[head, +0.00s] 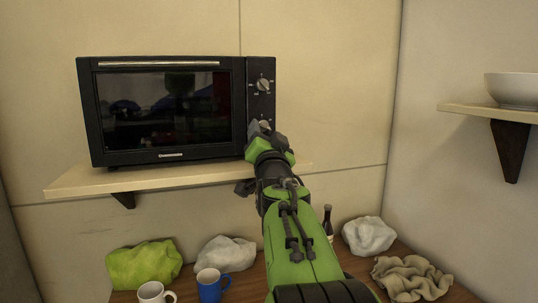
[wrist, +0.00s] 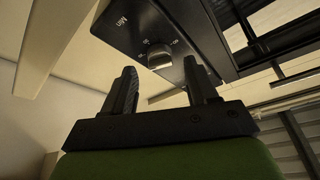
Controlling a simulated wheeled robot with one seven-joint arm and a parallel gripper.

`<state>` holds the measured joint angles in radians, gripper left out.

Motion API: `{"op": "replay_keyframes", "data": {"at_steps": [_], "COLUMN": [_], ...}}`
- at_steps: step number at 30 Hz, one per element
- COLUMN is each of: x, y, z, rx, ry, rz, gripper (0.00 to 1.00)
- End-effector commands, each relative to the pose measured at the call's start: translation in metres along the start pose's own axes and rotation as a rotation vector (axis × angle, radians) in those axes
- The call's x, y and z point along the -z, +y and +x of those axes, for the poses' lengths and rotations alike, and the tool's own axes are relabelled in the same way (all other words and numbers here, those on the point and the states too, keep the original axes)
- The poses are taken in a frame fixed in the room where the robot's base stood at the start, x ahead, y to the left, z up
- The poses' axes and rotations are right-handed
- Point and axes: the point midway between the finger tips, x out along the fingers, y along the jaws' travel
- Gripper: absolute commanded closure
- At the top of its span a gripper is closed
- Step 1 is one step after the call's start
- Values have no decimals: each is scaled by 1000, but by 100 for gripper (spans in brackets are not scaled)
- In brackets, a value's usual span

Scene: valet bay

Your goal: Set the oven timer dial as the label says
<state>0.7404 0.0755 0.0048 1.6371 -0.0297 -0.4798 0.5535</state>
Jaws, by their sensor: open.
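A black oven (head: 165,112) stands on a wall shelf, with two dials on its right-hand panel. The upper dial (head: 263,85) is light-coloured with small marks around it. The lower dial (head: 264,124) is mostly hidden behind my gripper (head: 262,134). In the wrist view a silver-grey dial (wrist: 160,56) sits on a black panel marked "Min" with small numbers. My gripper (wrist: 160,66) is open and empty, its dark fingers apart, with this dial showing between their tips. I cannot tell whether they touch it. No readable setting label shows.
The shelf (head: 75,181) holds the oven. Below, a wooden counter (head: 340,262) bears a white mug (head: 151,293), a blue mug (head: 209,286), a dark bottle (head: 327,222) and several crumpled cloths or bags. A white bowl (head: 512,90) stands on a right-hand shelf.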

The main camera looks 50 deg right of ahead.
Motion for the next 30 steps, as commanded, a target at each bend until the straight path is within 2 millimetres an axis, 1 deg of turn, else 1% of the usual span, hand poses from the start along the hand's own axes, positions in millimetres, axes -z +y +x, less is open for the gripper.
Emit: {"op": "replay_keyframes", "data": {"at_steps": [1,9,12,15,19,25,26,28,30], "x": [-3,-3,-3,-2,-2,-1,-1,1,7], "y": [1,2,2,1,1,1,1,1,1], "z": [-16,-94,-116,-130,-136,-136,-136,-134,-130], "rx": [2,2,1,0,-1,-1,-1,-3,-9], "ry": [1,2,1,1,0,-1,-1,-7,-30], "rz": [0,2,2,1,0,0,-1,-28,-122], "gripper": [42,42,42,42,42,42,44,44,44]}}
